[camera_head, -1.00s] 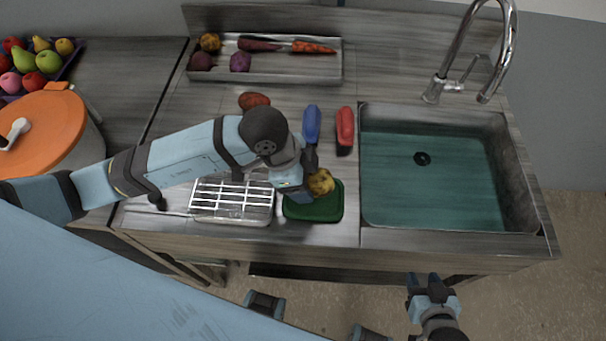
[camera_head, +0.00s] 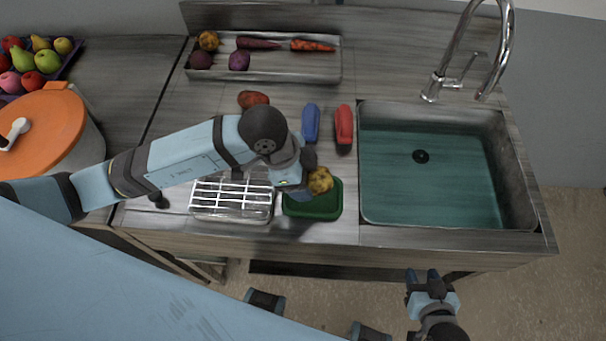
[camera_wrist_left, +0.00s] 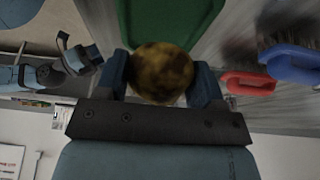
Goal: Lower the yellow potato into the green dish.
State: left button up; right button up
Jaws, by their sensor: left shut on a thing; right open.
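The yellow potato (camera_head: 320,180) is held between the fingers of my left gripper (camera_head: 312,177), which is shut on it. In the left wrist view the potato (camera_wrist_left: 161,72) sits between the two blue fingers, in front of the green dish (camera_wrist_left: 170,20). In the head view the green dish (camera_head: 316,207) stands on the counter below the potato, and the potato overlaps its back part. I cannot tell whether the potato touches the dish. My right gripper (camera_head: 423,279) is open and empty, in front of the counter.
A wire rack (camera_head: 232,198) stands left of the dish. Blue (camera_head: 311,122) and red (camera_head: 344,126) brushes lie behind it. A reddish potato (camera_head: 253,99) lies farther back. The sink (camera_head: 440,180) is on the right. A vegetable tray (camera_head: 280,73) stands at the back.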

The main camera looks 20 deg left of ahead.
pick_arm(q)
jog(key=shift+f+b, duration=1.3)
jog(key=shift+f, duration=1.2)
dwell(1.0)
jog(key=o, duration=0.9)
jog(key=shift+a+r, duration=0.1)
jog(key=shift+r, duration=0.35)
jog(key=shift+o, duration=0.7)
jog(key=v, duration=1.3)
jog(key=shift+f, duration=0.1)
